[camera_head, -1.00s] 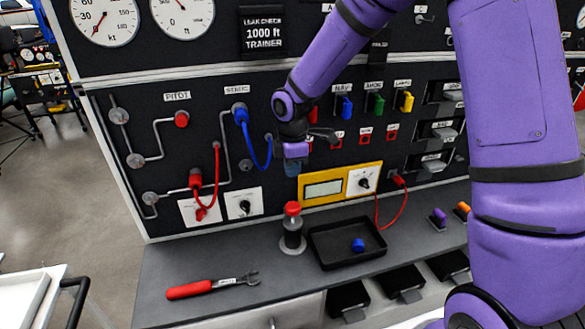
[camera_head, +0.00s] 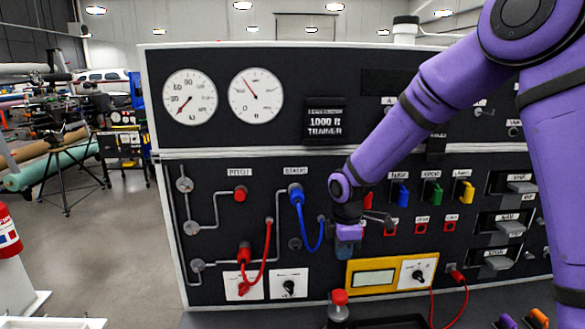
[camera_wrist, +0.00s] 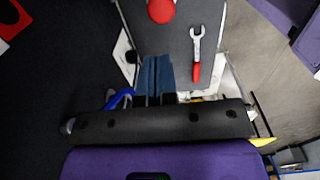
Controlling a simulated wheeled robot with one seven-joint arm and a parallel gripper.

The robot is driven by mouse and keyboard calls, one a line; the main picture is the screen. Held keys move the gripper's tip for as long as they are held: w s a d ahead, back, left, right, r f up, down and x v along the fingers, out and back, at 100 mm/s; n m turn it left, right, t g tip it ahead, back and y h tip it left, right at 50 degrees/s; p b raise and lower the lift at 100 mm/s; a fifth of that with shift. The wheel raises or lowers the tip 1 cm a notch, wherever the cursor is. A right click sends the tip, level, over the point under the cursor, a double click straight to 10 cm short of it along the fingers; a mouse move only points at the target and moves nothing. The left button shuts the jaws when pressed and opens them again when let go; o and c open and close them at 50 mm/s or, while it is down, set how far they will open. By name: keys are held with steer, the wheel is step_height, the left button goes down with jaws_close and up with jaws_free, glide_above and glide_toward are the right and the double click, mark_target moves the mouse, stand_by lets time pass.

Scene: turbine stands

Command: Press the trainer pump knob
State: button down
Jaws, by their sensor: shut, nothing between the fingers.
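The pump knob is a red cap (camera_head: 339,297) on a dark upright cylinder on the bench, low in the head view and cut by the frame's bottom edge. I take the red round top (camera_wrist: 161,10) at the upper edge of the wrist view to be the same knob. My gripper (camera_head: 345,252) hangs in front of the panel, above the knob and apart from it. Its blue-grey fingers (camera_wrist: 155,75) are together in the wrist view, with nothing between them.
A yellow-framed meter (camera_head: 375,278) is just right of my gripper. A blue hose (camera_head: 308,222) and a red hose (camera_head: 267,250) hang left of it. A red-handled wrench (camera_wrist: 196,55) lies on the bench. A dark tray (camera_head: 390,323) sits right of the knob.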

mark_target(339, 294)
step_height(339, 294, up, 2)
steer(key=shift+s+a+r, duration=0.1)
steer(key=shift+r, duration=0.05)
step_height(339, 294, down, 14)
steer(key=shift+f, duration=0.1)
stand_by(0.7)
step_height(339, 294, down, 3)
steer(key=shift+f, duration=0.2)
steer(key=shift+s, duration=0.1)
stand_by(0.4)
